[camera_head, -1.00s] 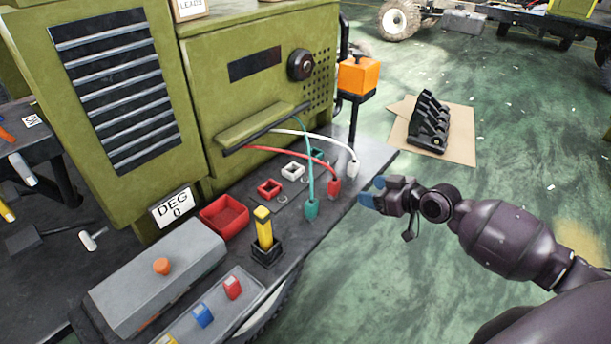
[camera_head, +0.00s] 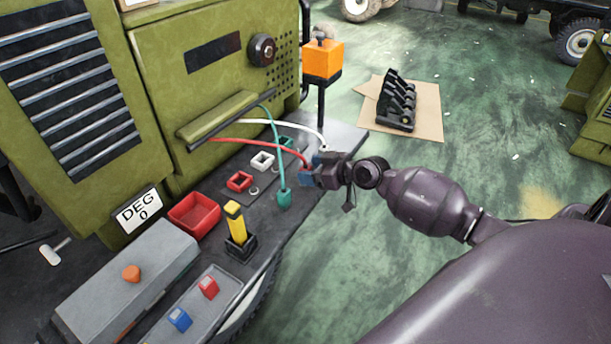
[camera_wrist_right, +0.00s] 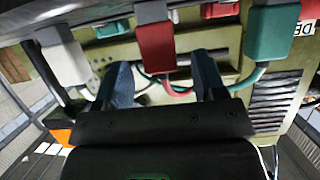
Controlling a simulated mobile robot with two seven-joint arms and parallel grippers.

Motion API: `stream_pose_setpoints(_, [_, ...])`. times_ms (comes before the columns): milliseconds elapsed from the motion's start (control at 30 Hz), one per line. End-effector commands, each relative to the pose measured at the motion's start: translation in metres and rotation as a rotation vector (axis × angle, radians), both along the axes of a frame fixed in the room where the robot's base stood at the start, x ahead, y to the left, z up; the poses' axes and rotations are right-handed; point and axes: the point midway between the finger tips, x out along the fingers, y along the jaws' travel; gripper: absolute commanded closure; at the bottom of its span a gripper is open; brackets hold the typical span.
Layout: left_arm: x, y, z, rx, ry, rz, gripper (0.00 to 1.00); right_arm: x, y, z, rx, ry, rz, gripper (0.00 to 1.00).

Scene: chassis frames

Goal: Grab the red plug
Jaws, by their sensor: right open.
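The red plug (camera_wrist_right: 156,45), on its red cable, shows in the right wrist view at the top, between the lines of the two blue fingers. My right gripper (camera_wrist_right: 164,72) is open, with one finger to each side of the plug; I cannot tell whether either touches it. In the head view the right gripper (camera_head: 312,165) is at the end of the red cable (camera_head: 255,141) near the shelf's right edge and hides most of the plug. The teal plug (camera_wrist_right: 272,45) is right of the red one and the white plug (camera_wrist_right: 65,55) left. My left gripper is out of view.
Red (camera_head: 239,181) and white (camera_head: 262,161) sockets lie on the dark shelf. A yellow-handled lever (camera_head: 235,221) and a red tray (camera_head: 193,214) stand nearer. An orange box (camera_head: 323,60) on a post stands behind.

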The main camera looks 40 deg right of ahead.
Motion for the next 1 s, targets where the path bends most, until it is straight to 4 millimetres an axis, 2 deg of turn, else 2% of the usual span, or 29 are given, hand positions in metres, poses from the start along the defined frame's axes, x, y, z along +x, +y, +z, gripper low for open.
stream_pose_setpoints(100, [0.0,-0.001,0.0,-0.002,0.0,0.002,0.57,0.015,0.008,-0.007,0.003,-0.001,0.0,0.36])
stream_pose_setpoints(300, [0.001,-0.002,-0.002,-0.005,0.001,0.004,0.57,0.033,0.015,-0.015,0.001,-0.001,0.001,0.36])
stream_pose_setpoints(600, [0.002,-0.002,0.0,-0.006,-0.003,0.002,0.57,0.036,0.016,-0.016,-0.001,0.0,0.0,0.36])
stream_pose_setpoints(933, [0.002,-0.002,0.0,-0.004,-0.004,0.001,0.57,0.036,0.016,-0.016,-0.001,0.0,0.0,0.87])
stream_pose_setpoints(1000, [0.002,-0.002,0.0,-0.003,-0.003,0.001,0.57,0.036,0.016,-0.016,-0.001,0.0,0.0,0.9])
